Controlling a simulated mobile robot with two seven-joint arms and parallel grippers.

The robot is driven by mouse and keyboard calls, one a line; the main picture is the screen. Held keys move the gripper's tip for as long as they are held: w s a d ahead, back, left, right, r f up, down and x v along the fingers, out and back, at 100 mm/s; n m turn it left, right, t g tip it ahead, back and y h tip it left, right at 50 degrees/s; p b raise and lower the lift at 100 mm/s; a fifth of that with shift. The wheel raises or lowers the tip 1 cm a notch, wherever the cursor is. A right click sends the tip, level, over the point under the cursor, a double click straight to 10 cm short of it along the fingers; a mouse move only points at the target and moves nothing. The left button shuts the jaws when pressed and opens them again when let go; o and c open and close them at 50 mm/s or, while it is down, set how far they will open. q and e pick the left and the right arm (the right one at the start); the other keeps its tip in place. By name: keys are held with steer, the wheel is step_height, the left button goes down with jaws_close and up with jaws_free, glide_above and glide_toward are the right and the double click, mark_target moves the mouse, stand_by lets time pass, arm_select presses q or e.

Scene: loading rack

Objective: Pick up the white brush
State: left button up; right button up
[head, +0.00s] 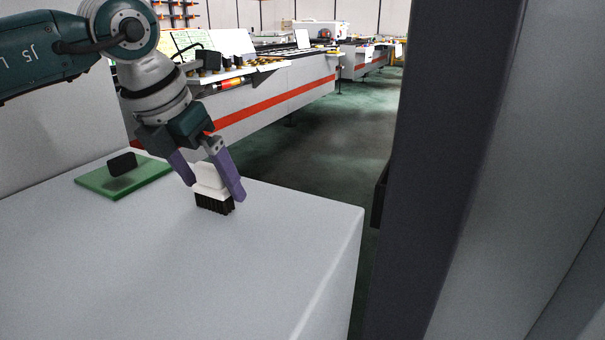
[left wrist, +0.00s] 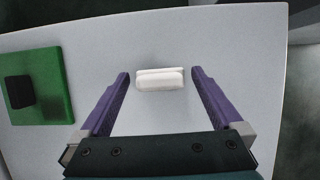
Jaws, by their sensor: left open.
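The white brush (head: 209,180) stands upright on the pale table, with its white handle up and its dark bristles down. My left gripper (head: 213,190) is above the table with its two purple fingers on either side of the brush handle. In the left wrist view, the white brush (left wrist: 160,79) lies between the fingertips of my left gripper (left wrist: 160,75), with a gap on each side. The jaws are open and do not appear to touch the brush. My right gripper is in neither view.
A green board (head: 125,177) with a black block (head: 122,164) lies on the table (head: 150,270) left of the brush. The table's right edge drops to a dark floor. A large dark post (head: 445,170) stands at the right. The front of the table is clear.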

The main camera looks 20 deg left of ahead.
arm_select(q)
steer(key=shift+w+f, duration=0.25)
steer(key=shift+f, duration=0.25)
steer(key=c, duration=1.4)
steer(key=shift+r, duration=0.1)
steer(key=shift+c, duration=0.2)
steer(key=shift+r, duration=0.1)
